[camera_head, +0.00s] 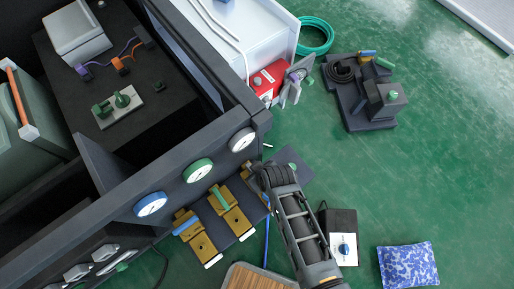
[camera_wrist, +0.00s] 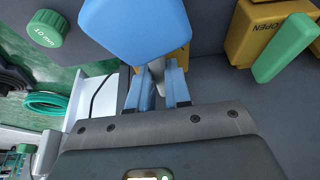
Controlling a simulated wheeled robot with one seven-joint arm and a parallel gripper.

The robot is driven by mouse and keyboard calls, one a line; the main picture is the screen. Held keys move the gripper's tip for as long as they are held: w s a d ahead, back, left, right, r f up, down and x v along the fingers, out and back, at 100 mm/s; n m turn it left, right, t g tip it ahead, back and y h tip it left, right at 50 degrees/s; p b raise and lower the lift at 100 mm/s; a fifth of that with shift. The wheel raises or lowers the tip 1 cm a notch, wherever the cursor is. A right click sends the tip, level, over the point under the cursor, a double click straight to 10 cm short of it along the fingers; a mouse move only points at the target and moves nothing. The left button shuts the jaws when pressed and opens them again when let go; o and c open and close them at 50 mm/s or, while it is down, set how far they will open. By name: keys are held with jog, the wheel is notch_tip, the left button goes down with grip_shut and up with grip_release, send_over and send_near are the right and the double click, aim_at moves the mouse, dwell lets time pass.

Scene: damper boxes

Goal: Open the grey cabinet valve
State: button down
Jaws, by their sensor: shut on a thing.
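The grey valve is the rightmost in the row on the dark cabinet (camera_head: 187,157). Its yellow body (camera_head: 246,179) shows partly beside my gripper (camera_head: 256,172); the arm hides the rest in the head view. In the wrist view my gripper (camera_wrist: 158,92) has its two blue-grey fingers close together on a pale grey handle (camera_wrist: 157,70), with yellow behind. A large blue block (camera_wrist: 135,28) covers the area above the fingers; I cannot tell what it belongs to. The handle's angle is hidden.
A green-handled valve (camera_head: 221,198) and a blue-handled valve (camera_head: 187,222) sit to the left. Several gauges line the cabinet rim. A black box (camera_head: 341,232) and patterned cushion (camera_head: 407,264) lie right of my arm.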

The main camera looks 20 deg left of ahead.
jog(key=c, duration=1.1)
grip_release()
jog(key=shift+o, duration=0.2)
jog(key=p+v, duration=0.3)
jog(key=v, duration=0.4)
jog(key=shift+r, duration=0.15)
jog(key=shift+d+r+p, duration=0.1)
jog(key=shift+r+p, duration=0.15)
jog(key=shift+p, duration=0.05)
jog(key=shift+s, duration=0.1)
